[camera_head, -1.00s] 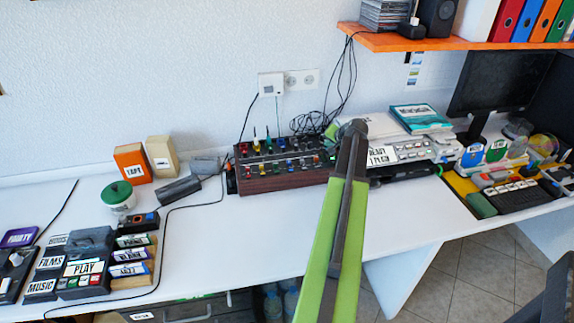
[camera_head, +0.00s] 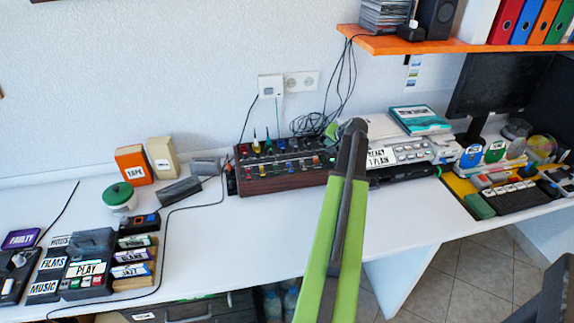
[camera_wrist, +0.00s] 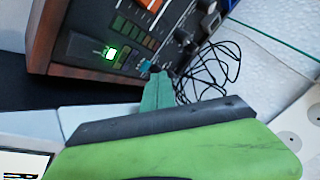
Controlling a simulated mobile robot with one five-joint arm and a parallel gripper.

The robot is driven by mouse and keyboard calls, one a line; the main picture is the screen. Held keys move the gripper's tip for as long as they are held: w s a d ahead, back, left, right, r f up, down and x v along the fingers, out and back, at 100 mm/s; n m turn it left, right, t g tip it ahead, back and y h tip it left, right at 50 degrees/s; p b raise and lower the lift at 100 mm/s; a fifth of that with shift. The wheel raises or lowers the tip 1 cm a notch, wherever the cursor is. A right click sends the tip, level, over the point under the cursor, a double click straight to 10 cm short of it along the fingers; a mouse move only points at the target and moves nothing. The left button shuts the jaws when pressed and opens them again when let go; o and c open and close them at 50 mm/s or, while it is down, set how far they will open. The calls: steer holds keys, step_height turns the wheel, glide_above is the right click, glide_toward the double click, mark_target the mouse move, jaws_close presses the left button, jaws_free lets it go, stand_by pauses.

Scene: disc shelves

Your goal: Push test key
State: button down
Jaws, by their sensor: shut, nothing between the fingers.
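A dark panel with wooden sides and rows of coloured knobs (camera_head: 285,165) stands on the white desk near the wall. In the wrist view its near end shows a wooden side (camera_wrist: 47,35) and a small key lit bright green (camera_wrist: 110,53). I cannot read a "test" label on it. My gripper (camera_wrist: 157,90) is shut and empty, with its green fingers pointing at the panel's edge, to the right of and below the lit key. I cannot tell whether the fingertips touch the panel. In the head view my arm hides the panel's right end.
Black cables (camera_head: 318,118) lie loosely behind the panel. A light-coloured device (camera_head: 400,152) stands to its right, with a teal book (camera_head: 418,118) behind. Orange and beige boxes (camera_head: 133,163) stand at left. The desk's front strip (camera_head: 240,235) is clear.

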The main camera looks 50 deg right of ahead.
step_height(320, 180, up, 6)
steer(key=p, duration=0.5)
steer(key=shift+p, duration=0.35)
